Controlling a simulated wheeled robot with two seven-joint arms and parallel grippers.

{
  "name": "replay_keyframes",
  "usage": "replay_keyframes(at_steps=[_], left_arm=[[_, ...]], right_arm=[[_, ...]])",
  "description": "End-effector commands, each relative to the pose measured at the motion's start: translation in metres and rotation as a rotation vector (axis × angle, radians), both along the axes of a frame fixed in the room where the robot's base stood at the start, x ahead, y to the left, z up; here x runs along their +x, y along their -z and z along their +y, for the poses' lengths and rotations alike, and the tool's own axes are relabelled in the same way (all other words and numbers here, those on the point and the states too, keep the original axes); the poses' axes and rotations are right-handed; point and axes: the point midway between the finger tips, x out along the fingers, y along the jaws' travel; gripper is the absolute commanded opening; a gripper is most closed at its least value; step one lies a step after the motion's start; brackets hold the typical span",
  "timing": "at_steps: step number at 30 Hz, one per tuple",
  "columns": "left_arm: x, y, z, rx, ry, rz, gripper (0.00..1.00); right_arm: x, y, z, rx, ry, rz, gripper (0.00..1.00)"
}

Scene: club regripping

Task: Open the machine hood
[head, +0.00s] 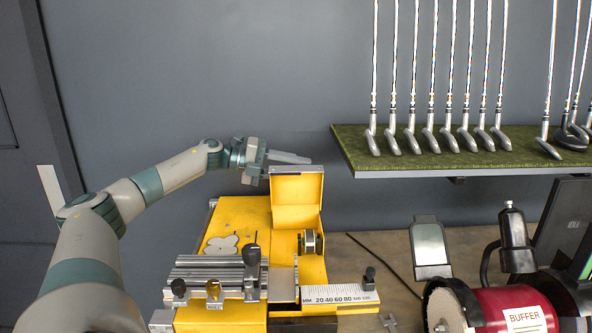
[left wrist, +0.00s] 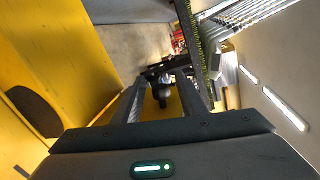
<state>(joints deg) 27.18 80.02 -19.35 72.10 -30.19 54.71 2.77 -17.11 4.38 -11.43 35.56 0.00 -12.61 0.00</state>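The yellow key-type machine (head: 240,215) stands on the bench. Its yellow hood (head: 297,190) is swung up and stands upright at the back, with its hollow inside facing the camera. A round wheel (head: 310,242) is exposed below it. My left gripper (head: 290,158) is just above and behind the hood's top edge, pointing right. In the left wrist view its two fingers (left wrist: 163,95) are apart with nothing held between them. A large yellow surface (left wrist: 60,70) fills the left of that view. Whether the gripper touches the hood is unclear. My right gripper is not in view.
A green shelf (head: 350,150) with several golf clubs (head: 430,138) hangs to the right of the gripper. A red buffer (head: 500,305), a black-topped device (head: 515,235) and a dark screen (head: 570,225) crowd the bench's right side. A ruler (head: 338,293) extends from the machine's front.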

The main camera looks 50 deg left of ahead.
Motion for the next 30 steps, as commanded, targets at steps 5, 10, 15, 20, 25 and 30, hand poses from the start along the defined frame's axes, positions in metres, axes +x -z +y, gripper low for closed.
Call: replay_keyframes(at_steps=[5, 10, 15, 20, 25, 30], left_arm=[[-0.002, 0.001, 0.002, 0.001, -0.001, 0.0, 0.38], [-0.01, 0.001, 0.009, 0.002, -0.003, 0.001, 0.38], [-0.024, -0.001, 0.02, 0.005, -0.002, 0.003, 0.38], [-0.04, -0.004, 0.032, 0.005, -0.004, 0.005, 0.38], [-0.054, -0.009, 0.043, 0.004, -0.002, 0.004, 0.38], [-0.066, -0.013, 0.052, 0.003, -0.003, 0.003, 0.38]], right_arm=[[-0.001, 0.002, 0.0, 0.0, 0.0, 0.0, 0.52], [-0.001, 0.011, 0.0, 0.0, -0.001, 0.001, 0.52], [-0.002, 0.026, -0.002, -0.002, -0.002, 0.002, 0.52], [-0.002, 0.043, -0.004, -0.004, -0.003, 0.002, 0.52], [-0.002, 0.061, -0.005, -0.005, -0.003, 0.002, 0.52], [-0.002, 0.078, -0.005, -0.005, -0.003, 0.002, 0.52]])
